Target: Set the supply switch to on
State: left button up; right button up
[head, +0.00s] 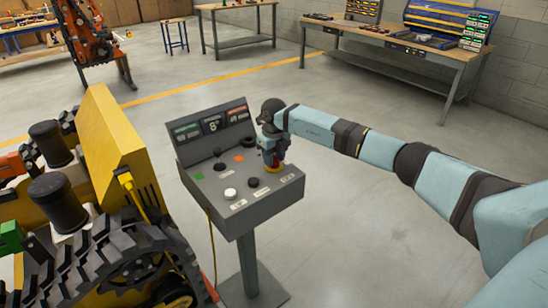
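A grey control console (243,215) stands on a post in the middle of the head view. Its sloped top carries a white knob (230,193), a black knob (253,182), a green button (199,176), an orange button (239,158) and a small black lever (219,163). The labels are too small to read, so I cannot tell which control is the supply switch. My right gripper (271,162) points down over the console's right side, at a red and yellow control (272,169) that it partly hides. Its fingers are too small to judge. My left gripper is out of view.
A yellow tracked carrier (112,143) with black tracks stands close to the console's left. A yellow cable (211,250) hangs below the console. Workbenches (400,45) stand along the back. The floor right of the console is clear beneath my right arm.

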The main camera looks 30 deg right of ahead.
grip_shut()
